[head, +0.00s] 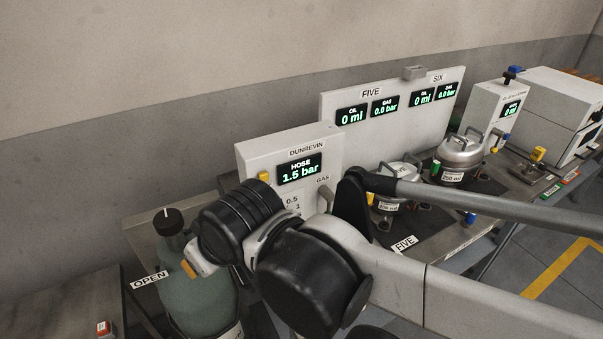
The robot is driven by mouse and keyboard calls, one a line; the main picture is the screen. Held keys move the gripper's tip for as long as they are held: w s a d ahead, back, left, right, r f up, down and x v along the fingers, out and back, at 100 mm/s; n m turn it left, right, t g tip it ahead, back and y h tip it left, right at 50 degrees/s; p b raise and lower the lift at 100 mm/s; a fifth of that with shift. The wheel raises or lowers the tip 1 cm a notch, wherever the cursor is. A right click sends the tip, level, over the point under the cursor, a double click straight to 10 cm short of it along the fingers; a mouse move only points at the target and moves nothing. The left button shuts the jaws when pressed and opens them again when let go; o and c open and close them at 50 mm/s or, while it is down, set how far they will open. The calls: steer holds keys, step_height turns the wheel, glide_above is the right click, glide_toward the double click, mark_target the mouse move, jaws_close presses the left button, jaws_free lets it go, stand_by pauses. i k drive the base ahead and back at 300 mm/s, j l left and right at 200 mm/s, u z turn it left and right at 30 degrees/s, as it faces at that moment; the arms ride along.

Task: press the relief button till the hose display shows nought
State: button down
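The white DUNREVIN box (328,150) stands left of centre in the head view. Its hose display (300,169) is lit and reads 1.5 bar. A small yellow part (264,177) sits on its front, left of the display; I cannot tell whether this is the relief button. My arm crosses in front and covers the lower part of the box, with scale marks 0.5 and 1 and a GAS label just showing. I cannot make out my gripper's fingers, nor whether they touch anything.
A green gas bottle (190,292) with a black knob stands at the left beside an OPEN label. Behind, a white panel (390,135) shows FIVE and SIX readouts. A yellow floor line (560,270) lies at right.

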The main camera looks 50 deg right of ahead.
mark_target(264, 176)
steer(key=k+j+z, duration=0.1)
steer(key=k, duration=0.35)
steer(key=k+j+z, duration=0.1)
steer(key=k, duration=0.3)
